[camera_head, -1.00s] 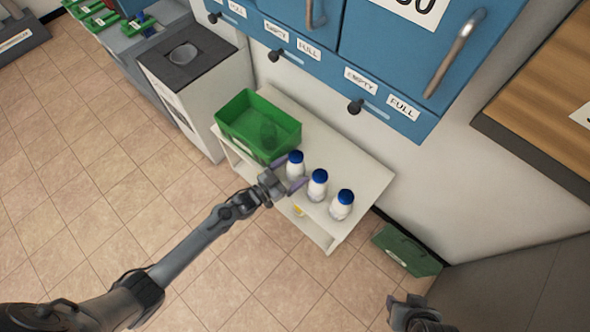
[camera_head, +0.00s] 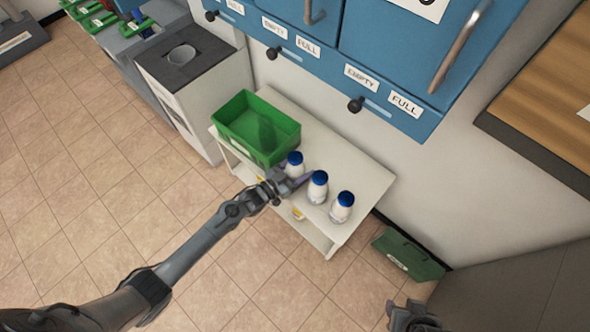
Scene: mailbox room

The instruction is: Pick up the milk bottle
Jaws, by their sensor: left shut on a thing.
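Three white milk bottles with blue caps stand in a row on a white shelf table: the left one (camera_head: 293,164), the middle one (camera_head: 317,188) and the right one (camera_head: 341,207). My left gripper (camera_head: 294,177) is shut on the left bottle, its fingers around the lower part, which is partly hidden. The bottle looks upright. The middle bottle is close to the fingers on the right. My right gripper (camera_head: 410,318) shows only in part at the bottom edge, away from the bottles, and its fingers cannot be made out.
Blue cabinets (camera_head: 330,65) with handles hang above. A green bin (camera_head: 408,256) sits on the floor at right. The table's back right is bare.

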